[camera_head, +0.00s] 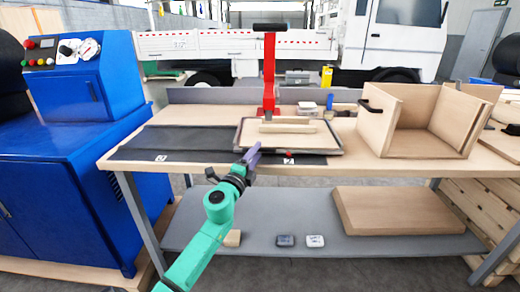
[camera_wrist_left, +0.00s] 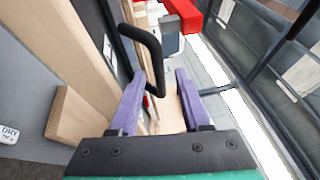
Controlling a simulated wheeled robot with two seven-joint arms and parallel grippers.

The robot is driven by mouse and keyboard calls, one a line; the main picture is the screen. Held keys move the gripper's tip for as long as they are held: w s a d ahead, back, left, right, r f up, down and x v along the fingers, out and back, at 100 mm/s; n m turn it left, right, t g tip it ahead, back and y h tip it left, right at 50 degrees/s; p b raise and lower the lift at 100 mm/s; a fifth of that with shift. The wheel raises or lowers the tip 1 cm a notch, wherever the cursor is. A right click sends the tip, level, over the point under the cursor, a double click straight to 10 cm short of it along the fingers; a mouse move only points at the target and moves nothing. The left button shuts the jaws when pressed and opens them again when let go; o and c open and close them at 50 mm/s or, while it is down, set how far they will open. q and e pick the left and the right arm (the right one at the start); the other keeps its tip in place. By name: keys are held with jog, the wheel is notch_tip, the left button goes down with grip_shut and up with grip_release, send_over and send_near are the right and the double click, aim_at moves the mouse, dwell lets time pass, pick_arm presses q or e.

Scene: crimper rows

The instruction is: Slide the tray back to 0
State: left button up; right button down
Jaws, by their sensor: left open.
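The tray (camera_head: 332,148) is a shallow, dark-rimmed tray with a light wooden piece (camera_head: 287,127) in it. It sits on the bench at the right end of a dark track (camera_head: 185,142), by the mark 2 (camera_head: 290,161). The mark 0 (camera_head: 161,158) is at the left on the track's front strip. My left gripper (camera_head: 254,152) is at the tray's front left edge. In the left wrist view its purple fingers (camera_wrist_left: 160,95) are apart. A black bent handle (camera_wrist_left: 152,45) reaches between them; contact and what it is fixed to are unclear. My right gripper is not in view.
A red press (camera_head: 269,75) with a black top bar stands behind the tray. An open wooden box (camera_head: 418,145) with a black handle is to the right. The track left of the tray is clear. A blue machine (camera_head: 80,110) stands left of the bench.

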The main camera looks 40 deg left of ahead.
pick_arm(q)
jog(key=shift+x, duration=1.15)
grip_shut()
jog(key=shift+f, duration=0.1)
dwell(0.4)
